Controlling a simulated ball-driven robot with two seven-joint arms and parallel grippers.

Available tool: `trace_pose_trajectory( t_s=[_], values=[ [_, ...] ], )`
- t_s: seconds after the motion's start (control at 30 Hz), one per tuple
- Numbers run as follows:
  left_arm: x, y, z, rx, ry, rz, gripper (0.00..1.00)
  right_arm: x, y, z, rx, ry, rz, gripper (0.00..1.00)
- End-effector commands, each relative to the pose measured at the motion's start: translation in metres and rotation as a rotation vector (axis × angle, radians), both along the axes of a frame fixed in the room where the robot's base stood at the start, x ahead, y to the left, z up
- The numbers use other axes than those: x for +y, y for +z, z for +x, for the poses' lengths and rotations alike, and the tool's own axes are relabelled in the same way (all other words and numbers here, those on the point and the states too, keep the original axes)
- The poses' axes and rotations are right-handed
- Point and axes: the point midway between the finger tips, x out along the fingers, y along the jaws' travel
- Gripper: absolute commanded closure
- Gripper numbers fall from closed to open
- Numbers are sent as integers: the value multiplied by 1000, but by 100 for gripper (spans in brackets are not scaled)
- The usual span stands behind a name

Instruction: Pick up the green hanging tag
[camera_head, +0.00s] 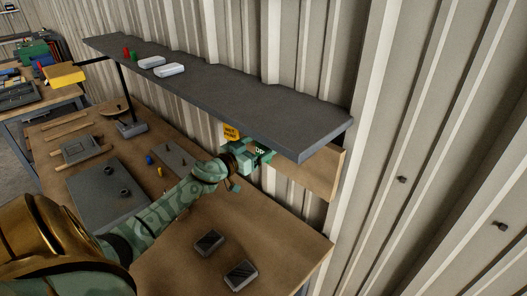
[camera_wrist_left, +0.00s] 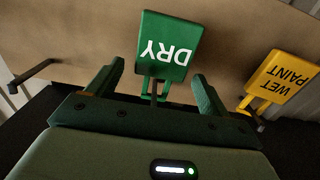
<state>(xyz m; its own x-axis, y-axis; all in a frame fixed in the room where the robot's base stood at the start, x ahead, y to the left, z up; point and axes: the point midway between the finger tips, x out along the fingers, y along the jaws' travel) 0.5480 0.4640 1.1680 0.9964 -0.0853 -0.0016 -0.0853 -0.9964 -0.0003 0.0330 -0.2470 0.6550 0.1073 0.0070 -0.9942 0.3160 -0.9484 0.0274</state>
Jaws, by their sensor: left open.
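The green tag (camera_wrist_left: 168,42), lettered DRY, hangs upside down in the left wrist view against a brown board. A small hook or peg (camera_wrist_left: 154,90) shows at its narrow end. My left gripper (camera_wrist_left: 157,78) is open, with one finger on either side of the tag's narrow end, and a gap shows on both sides. In the head view my left gripper (camera_head: 257,160) is under the grey shelf's front edge, and a bit of the green tag (camera_head: 263,151) shows beyond it. My right gripper is not in view.
A yellow WET PAINT tag (camera_wrist_left: 282,76) hangs beside the green one; it also shows in the head view (camera_head: 231,132). An empty hook (camera_wrist_left: 32,74) is at the other side. The grey shelf (camera_head: 300,125) overhangs the gripper. The workbench (camera_head: 285,235) below holds two dark-topped boxes.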

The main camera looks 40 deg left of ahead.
Motion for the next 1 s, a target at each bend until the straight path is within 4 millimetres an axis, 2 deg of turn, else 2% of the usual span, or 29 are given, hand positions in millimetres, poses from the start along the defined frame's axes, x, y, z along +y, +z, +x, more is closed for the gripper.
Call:
trace_pose_trajectory(
  t_s=[0.1,0.27,0.57,0.77,0.87,1.0],
  values=[
    [0,0,0,0,0,0,23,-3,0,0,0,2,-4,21],
    [0,0,-1,0,0,-1,67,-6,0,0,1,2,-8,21],
    [0,1,-1,0,0,0,68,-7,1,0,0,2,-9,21],
    [0,18,-1,-1,-1,2,68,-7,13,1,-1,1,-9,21],
    [1,15,-15,2,-1,-2,68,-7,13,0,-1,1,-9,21],
    [3,14,-44,3,0,-2,68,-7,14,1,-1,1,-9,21]
  ],
)
